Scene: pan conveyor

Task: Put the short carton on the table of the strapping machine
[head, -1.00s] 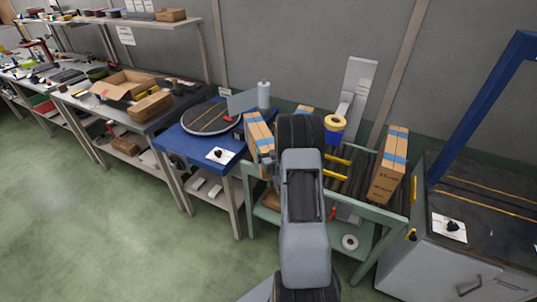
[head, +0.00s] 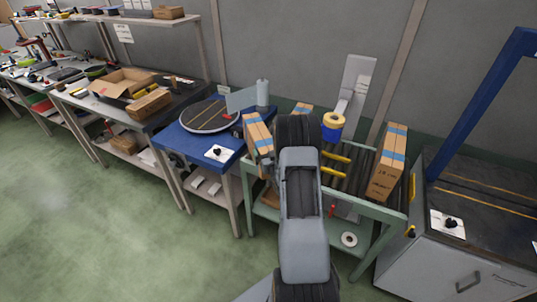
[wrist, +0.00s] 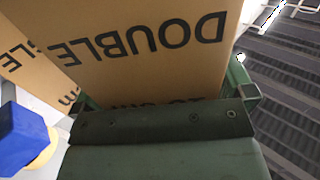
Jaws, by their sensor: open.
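Three cartons with blue tape stand on the green-framed roller conveyor (head: 375,213): a right carton (head: 388,165), a left carton (head: 258,133) and a back carton (head: 303,107) mostly hidden by my arm. I cannot tell for sure which is the short one. The strapping machine's dark table (head: 490,198) is at the far right under a blue arch (head: 480,110). In the head view my arm hides my gripper. In the wrist view my gripper (wrist: 163,112) is open, close to a carton marked DOUBLE (wrist: 140,60); I cannot tell whether they touch. Another carton (wrist: 28,55) shows at left.
A yellow and blue tape roll (head: 333,123) is beside my arm over the conveyor. A blue table (head: 195,145) with a round turntable (head: 210,115) stands left of the conveyor. The green floor in front is open.

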